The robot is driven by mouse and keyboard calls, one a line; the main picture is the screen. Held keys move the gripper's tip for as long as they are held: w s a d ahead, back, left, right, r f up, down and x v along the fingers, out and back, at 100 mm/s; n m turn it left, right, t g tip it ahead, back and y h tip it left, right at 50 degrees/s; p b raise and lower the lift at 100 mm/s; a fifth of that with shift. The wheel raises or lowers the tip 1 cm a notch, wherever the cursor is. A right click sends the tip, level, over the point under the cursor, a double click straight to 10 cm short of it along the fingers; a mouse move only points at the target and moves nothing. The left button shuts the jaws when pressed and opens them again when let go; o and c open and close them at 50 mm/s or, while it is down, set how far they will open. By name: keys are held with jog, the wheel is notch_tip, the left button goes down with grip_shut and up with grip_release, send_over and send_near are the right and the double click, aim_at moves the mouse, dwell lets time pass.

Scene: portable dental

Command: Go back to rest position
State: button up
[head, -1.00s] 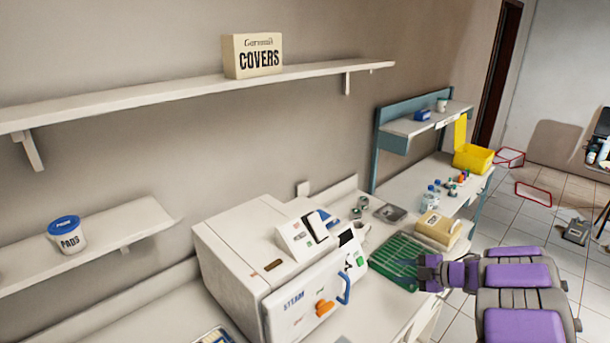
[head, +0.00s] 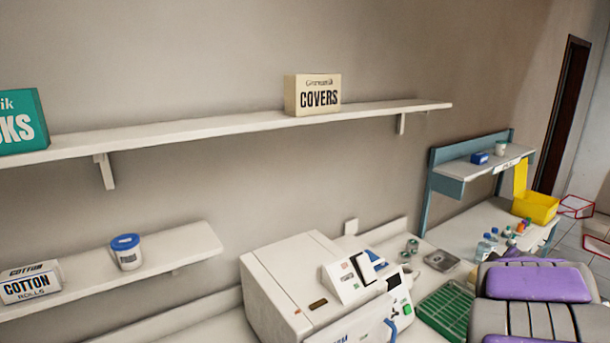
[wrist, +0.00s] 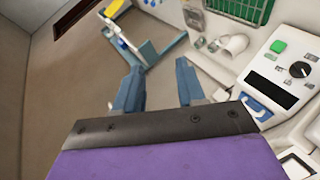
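My gripper (wrist: 158,82) shows in the wrist view as two blue fingers standing apart, with nothing between them. It is above the counter area, beside the white steam sterilizer, whose control panel (wrist: 283,75) is at the right of that view. In the head view the purple and grey segments of my arm (head: 540,283) fill the lower right corner. The fingers do not show there. The green rack (head: 445,312) lies on the counter just left of my arm, and also shows at the top of the wrist view (wrist: 240,8).
The sterilizer (head: 295,285) stands on the counter. A long shelf (head: 200,130) above holds a COVERS box (head: 313,96) and a teal box (head: 20,122). A lower shelf (head: 185,243) holds a white tub (head: 127,253) and a cotton rolls box (head: 30,284). A yellow bin (head: 537,208) stands farther back.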

jog(key=s+a+f+m+g+y, duration=0.2)
jog(key=s+a+f+g, duration=0.1)
jog(key=s+a, duration=0.7)
jog(key=s+a+f+m+g+y, duration=0.2)
jog(key=s+a+f+g, duration=0.2)
jog(key=s+a, duration=0.7)
jog(key=s+a+f+m+g+y, duration=0.2)
jog(key=s+a+g, duration=0.3)
jog(key=s+a, duration=0.6)
jog(key=s+f+m, duration=0.1)
jog(key=s, duration=0.8)
jog(key=shift+f+g+y, duration=0.2)
jog(key=shift+g+y, duration=0.1)
jog(key=shift+y, duration=0.1)
